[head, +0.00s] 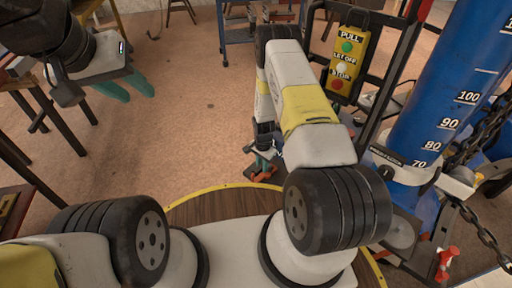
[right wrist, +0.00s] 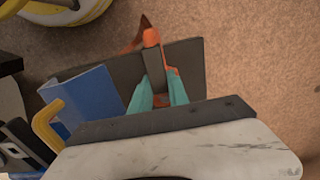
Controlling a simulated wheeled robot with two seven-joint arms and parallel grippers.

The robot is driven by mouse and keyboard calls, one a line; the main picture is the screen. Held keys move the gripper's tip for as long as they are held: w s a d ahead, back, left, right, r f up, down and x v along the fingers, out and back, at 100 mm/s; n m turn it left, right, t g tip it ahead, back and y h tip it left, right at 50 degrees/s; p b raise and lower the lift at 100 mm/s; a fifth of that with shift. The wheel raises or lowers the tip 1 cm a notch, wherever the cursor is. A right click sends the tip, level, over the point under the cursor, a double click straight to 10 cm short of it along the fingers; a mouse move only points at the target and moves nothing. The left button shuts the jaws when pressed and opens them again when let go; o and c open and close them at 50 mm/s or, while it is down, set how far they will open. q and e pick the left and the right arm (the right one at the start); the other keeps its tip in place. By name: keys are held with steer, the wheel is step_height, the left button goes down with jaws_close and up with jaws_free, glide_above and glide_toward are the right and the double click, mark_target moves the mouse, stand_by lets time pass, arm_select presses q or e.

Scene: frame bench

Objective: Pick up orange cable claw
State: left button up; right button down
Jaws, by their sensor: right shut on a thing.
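The orange cable claw (right wrist: 151,38) shows in the right wrist view, with its orange tip beyond my fingers and a small orange part between them. My right gripper (right wrist: 160,92) has its two teal fingers shut on it. In the head view, orange parts of the claw (head: 262,174) show low beyond my right arm, around my right gripper (head: 262,158). My arm hides part of that area. My left gripper (head: 127,87) is at the upper left of the head view, with its teal fingers apart and nothing between them.
A blue cylinder (head: 450,100) with number marks stands at the right, with a chain (head: 485,130) beside it. A yellow button panel (head: 347,58) hangs on a dark frame. A blue cart (head: 235,25) stands at the back. Carpet (head: 190,140) between the arms is clear.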

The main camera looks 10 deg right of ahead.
step_height(320, 180, up, 9)
steer(key=shift+r, duration=0.5)
